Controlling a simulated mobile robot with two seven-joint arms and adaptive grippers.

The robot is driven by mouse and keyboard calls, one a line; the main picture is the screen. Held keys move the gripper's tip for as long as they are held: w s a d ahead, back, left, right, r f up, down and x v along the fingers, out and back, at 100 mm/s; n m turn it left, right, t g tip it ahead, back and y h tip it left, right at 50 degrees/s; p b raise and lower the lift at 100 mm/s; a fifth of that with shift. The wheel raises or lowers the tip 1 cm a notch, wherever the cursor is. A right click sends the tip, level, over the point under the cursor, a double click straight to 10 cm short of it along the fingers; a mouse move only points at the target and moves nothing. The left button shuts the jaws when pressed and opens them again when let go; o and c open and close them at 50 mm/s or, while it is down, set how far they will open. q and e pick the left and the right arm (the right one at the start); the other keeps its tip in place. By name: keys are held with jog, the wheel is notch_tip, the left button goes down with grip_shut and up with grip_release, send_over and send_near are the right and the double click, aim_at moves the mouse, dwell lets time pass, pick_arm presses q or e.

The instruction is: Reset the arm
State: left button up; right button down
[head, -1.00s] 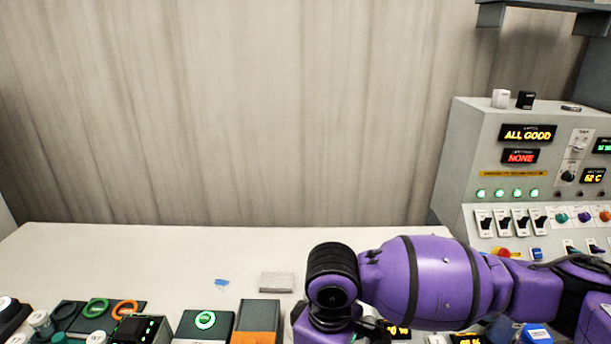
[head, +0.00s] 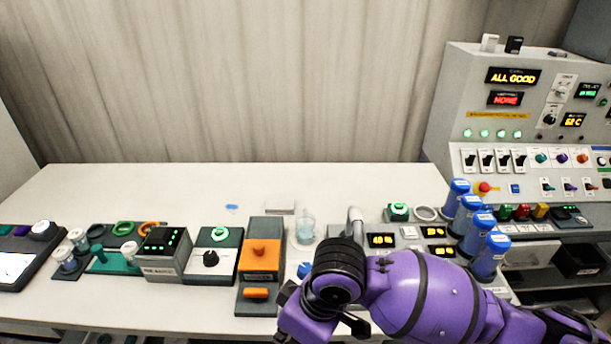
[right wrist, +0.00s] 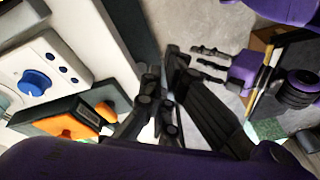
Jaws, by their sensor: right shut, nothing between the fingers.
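My purple right arm comes in from the right in the head view and bends in front of the bench (head: 365,178). Its gripper is mostly hidden there behind the arm. In the right wrist view my right gripper (right wrist: 160,98) has its black fingers together and empty, beside the bench devices. A purple part with slim black fingers, seemingly my left gripper (right wrist: 208,64), shows beyond it over the grey floor. I cannot tell how far its fingers are apart. My left arm does not show in the head view.
An orange-topped box (head: 260,258), a dial box (head: 212,262), a green-lit box (head: 163,252) and a glass beaker (head: 303,232) stand on the bench. Several blue-capped bottles (head: 468,215) stand at right by a control panel (head: 500,125). The back of the bench is mostly clear.

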jog(key=s+d+f+m+t+h, duration=0.1)
jog(key=s+d+f+m, duration=0.4)
jog(key=d, duration=0.4)
jog(key=s+d+f+m+h, duration=0.2)
jog(key=s+d+m, duration=0.1)
jog(key=s+d, duration=0.45)
jog(key=s+d+f+m+t+h, duration=0.1)
jog(key=s+d+f+m, duration=0.35)
jog(key=d, duration=0.55)
pick_arm(q)
jog(key=shift+s, duration=0.4)
pick_arm(e)
jog(key=w+a+f+t, duration=0.2)
jog(key=w+f+t, duration=0.1)
jog(key=f, duration=0.2)
jog(key=w+a+f+t+y, duration=0.1)
jog(key=w+a+f+t, duration=0.2)
jog(key=f, duration=0.3)
jog(key=shift+w+a+f+n+t, duration=0.25)
jog(key=shift+w+a+n+t, duration=0.15)
jog(key=shift+w, duration=0.25)
